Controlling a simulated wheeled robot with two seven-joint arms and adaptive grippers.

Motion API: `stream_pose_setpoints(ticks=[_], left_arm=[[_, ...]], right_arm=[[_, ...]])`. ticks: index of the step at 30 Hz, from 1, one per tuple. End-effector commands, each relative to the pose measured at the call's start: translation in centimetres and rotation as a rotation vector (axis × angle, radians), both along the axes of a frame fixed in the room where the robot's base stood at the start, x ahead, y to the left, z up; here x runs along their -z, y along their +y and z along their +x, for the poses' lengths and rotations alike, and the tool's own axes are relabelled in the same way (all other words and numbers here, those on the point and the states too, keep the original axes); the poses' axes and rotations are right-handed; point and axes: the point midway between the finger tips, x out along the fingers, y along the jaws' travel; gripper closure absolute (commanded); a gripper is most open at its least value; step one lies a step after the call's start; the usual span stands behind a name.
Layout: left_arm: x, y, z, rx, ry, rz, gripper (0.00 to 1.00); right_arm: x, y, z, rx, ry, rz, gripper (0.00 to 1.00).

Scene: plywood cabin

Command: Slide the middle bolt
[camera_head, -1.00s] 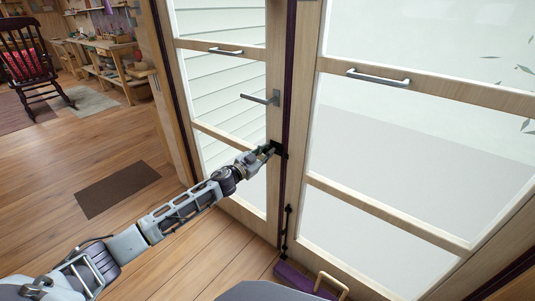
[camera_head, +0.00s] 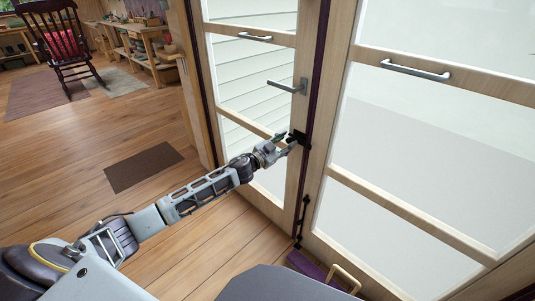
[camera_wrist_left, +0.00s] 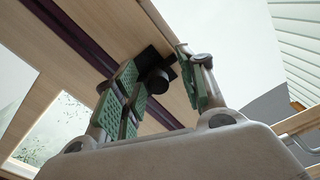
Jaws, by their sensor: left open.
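The middle bolt (camera_head: 299,137) is a small black fitting on the door's edge, below the lever handle. In the left wrist view it is a dark plate with a round black knob (camera_wrist_left: 156,81). My left gripper (camera_head: 287,144) is at the bolt, its jaws open. In the left wrist view its green-padded fingers (camera_wrist_left: 160,85) stand on either side of the knob, and the knob shows between them. I cannot tell whether a pad touches it. The bolt is partly hidden by the fingers. My right gripper is not in view.
The glazed door (camera_head: 247,70) has a lever handle (camera_head: 290,87) above the bolt. A second glazed panel with a bar handle (camera_head: 415,70) stands to the right. A lower black bolt (camera_head: 301,220) is near the floor. A brown mat (camera_head: 143,167) lies on open floor.

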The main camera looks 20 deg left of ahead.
Motion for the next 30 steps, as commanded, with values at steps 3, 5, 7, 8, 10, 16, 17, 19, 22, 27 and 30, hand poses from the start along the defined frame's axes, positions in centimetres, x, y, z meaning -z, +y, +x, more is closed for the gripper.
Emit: stream_pose_setpoints(ticks=[3, 5, 7, 8, 10, 16, 17, 19, 22, 27, 30], left_arm=[[0.1, 0.3, -0.9, 0.001, 0.002, 0.000, 0.59], [0.1, 0.5, -1.2, -0.001, 0.002, 0.000, 0.59], [0.1, 0.6, -1.7, 0.000, 0.001, -0.001, 0.59], [0.1, 0.7, -1.9, 0.000, 0.001, -0.001, 0.59], [0.1, 0.9, -2.3, -0.001, 0.002, 0.000, 0.59], [0.0, 1.3, -3.6, 0.000, 0.001, -0.001, 0.59], [0.0, 1.4, -3.8, 0.000, 0.001, -0.001, 0.59], [0.1, 1.6, -4.2, -0.001, 0.002, -0.001, 0.59], [0.1, 1.8, -4.8, 0.000, 0.001, -0.001, 0.59], [0.0, 2.1, -5.8, 0.000, 0.001, 0.000, 0.59], [0.1, 2.3, -6.3, -0.001, 0.002, 0.000, 0.59]], right_arm=[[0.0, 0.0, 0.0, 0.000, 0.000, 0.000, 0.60], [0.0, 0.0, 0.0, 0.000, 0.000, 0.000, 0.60], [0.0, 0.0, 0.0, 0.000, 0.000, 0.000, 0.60], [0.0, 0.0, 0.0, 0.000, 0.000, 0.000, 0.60], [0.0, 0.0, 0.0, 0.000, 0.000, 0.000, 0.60], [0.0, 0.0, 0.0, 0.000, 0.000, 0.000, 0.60], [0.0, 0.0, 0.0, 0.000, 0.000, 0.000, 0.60], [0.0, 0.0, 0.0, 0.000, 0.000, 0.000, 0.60], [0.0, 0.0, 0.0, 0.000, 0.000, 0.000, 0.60], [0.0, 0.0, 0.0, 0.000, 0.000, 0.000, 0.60], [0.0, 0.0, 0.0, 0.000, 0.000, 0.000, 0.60]])
